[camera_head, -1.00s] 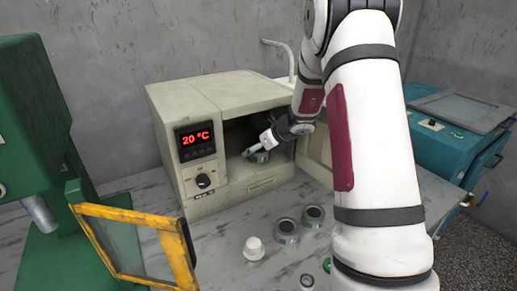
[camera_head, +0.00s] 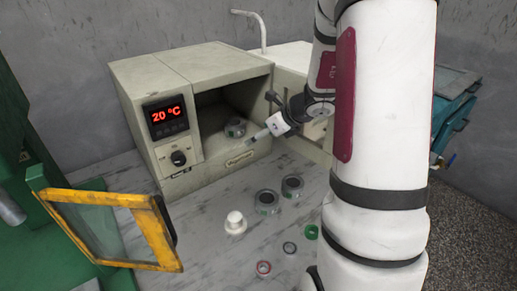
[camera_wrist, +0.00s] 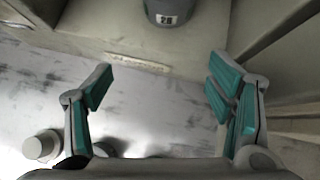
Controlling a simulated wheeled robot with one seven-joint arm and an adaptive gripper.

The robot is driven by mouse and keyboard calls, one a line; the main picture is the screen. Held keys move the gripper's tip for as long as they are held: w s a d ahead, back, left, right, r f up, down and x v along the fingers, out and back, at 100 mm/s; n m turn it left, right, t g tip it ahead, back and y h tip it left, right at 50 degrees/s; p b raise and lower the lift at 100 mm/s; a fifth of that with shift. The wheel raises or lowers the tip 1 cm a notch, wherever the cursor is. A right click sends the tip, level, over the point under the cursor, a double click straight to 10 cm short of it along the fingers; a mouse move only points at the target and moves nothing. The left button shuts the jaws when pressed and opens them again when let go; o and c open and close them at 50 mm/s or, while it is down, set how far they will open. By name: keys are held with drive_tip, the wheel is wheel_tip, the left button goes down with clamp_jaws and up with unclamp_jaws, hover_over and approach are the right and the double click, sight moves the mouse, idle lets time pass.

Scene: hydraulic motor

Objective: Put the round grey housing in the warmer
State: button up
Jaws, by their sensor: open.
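The round grey housing (camera_head: 235,128) sits inside the warmer (camera_head: 190,85), on its floor near the front of the opening. In the wrist view the housing (camera_wrist: 172,10) shows at the top edge with a "28" label and a teal band. The warmer's door stands open at the right of the opening, and its display reads 20 °C. My gripper (camera_head: 262,135) is outside the opening, to the right of the housing and apart from it. In the wrist view my gripper (camera_wrist: 160,90) has its teal-padded fingers wide apart with nothing between them.
Two grey ring-shaped parts (camera_head: 279,194), a white stepped part (camera_head: 235,223) and several small rings (camera_head: 289,248) lie on the marbled table in front. A yellow-framed guard (camera_head: 110,225) on a green machine stands at left. A teal machine (camera_head: 455,110) is at right.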

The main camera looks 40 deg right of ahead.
drive_tip(key=s+a+r+n+g+y, duration=0.1)
drive_tip(key=s+a+r+n, duration=0.3)
drive_tip(key=a+n, duration=0.25)
drive_tip(key=s+a+r+n+g+y, duration=0.1)
drive_tip(key=s+a+r+n+y, duration=0.15)
drive_tip(key=a+r+n, duration=0.4)
drive_tip(key=s+a+r+n+g, duration=0.1)
drive_tip(key=s+a+n+g, duration=0.1)
drive_tip(key=s+a+n, duration=0.5)
drive_tip(key=s+a+r+n+g+h, duration=0.1)
drive_tip(key=s+n+h, duration=0.4)
drive_tip(key=s+n, duration=0.8)
drive_tip(key=s+a+g, duration=0.1)
drive_tip(key=s, duration=0.2)
drive_tip(key=shift+r, duration=0.1)
